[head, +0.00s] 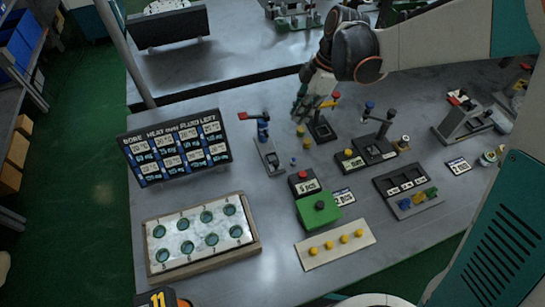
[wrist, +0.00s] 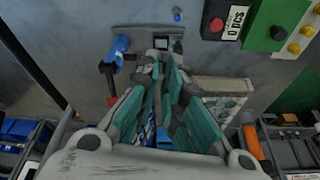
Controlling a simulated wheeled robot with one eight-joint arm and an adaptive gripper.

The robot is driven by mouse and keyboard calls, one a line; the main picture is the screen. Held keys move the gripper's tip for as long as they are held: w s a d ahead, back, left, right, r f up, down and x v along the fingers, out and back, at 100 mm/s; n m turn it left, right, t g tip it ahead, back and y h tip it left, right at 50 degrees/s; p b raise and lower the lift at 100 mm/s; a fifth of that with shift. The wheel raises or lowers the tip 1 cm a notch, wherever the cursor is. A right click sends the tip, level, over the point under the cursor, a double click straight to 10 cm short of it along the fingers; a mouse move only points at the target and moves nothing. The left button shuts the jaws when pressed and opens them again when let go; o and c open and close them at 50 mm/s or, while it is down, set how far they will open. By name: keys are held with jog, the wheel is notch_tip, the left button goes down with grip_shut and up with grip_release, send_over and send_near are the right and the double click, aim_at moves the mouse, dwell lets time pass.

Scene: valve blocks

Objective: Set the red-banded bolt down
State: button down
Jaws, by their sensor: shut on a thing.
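My gripper (head: 301,101) is over the back middle of the bench, to the right of and above the blue valve stand. In the wrist view my gripper (wrist: 160,72) has its teal-padded fingers close together, shut on what I take to be the red-banded bolt. The bolt is hidden between the fingers, and I cannot make out its red band in either view. Below the fingertips is the grey base of the blue valve stand (head: 271,160), with its red handle. In the wrist view its blue valve body (wrist: 120,43) is just left of the fingers.
A white tray (head: 153,260) with several round holes is at the front left, with a sign board (head: 136,170) behind it. A green box (head: 318,209), red-button box (head: 302,188) and yellow-button strip (head: 303,263) stand at front centre. More valve stands are at right.

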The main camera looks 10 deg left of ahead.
jog(key=s+a+r+n+g+h, duration=0.1)
jog(key=s+a+r+n+g, duration=0.15)
jog(key=a+r+n, duration=0.35)
jog(key=n+b, duration=0.1)
jog(key=b, duration=0.5)
send_near(270, 160)
jog(key=shift+t, duration=0.45)
jog(key=x, duration=0.4)
jog(key=shift+s+a+f, duration=0.15)
jog(key=shift+s+f, duration=0.15)
jog(key=shift+s, duration=0.15)
jog(key=shift+f, duration=0.2)
jog(key=c, duration=2)
grip_release()
jog(key=shift+r, duration=0.1)
jog(key=p+v, duration=0.3)
jog(key=v, duration=0.9)
jog(key=shift+a+p, duration=0.25)
jog(key=shift+p, duration=0.05)
